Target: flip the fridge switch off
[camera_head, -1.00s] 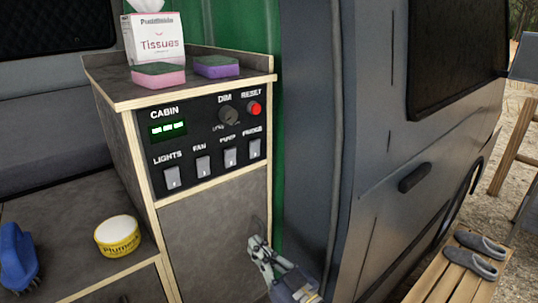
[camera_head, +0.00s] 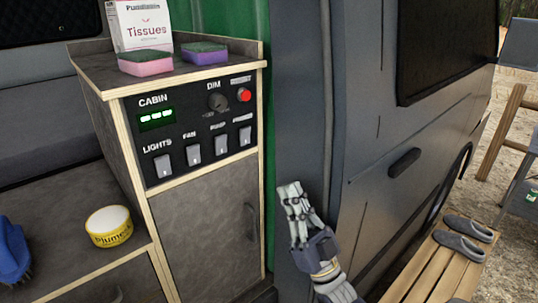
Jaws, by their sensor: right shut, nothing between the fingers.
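The control panel (camera_head: 188,130) is a black plate on the front of the cabinet, labelled CABIN, DIM and RESET. Its lower row has rocker switches for LIGHTS, FAN, PUMP and FRIDGE. The fridge switch (camera_head: 246,136) is the rightmost one, light grey, under its label; its exact tilt is too small to tell. My right gripper (camera_head: 290,190) is shut and empty, pointing up, below and to the right of the fridge switch. It is apart from the panel and shows against the van's grey door side. My left gripper is not in view.
A tissue box (camera_head: 140,24), a pink sponge (camera_head: 145,62) and a purple sponge (camera_head: 204,53) stand on the cabinet top. A yellow tub (camera_head: 109,227) and blue brush (camera_head: 12,252) are at lower left. The cabinet door has a handle (camera_head: 251,222).

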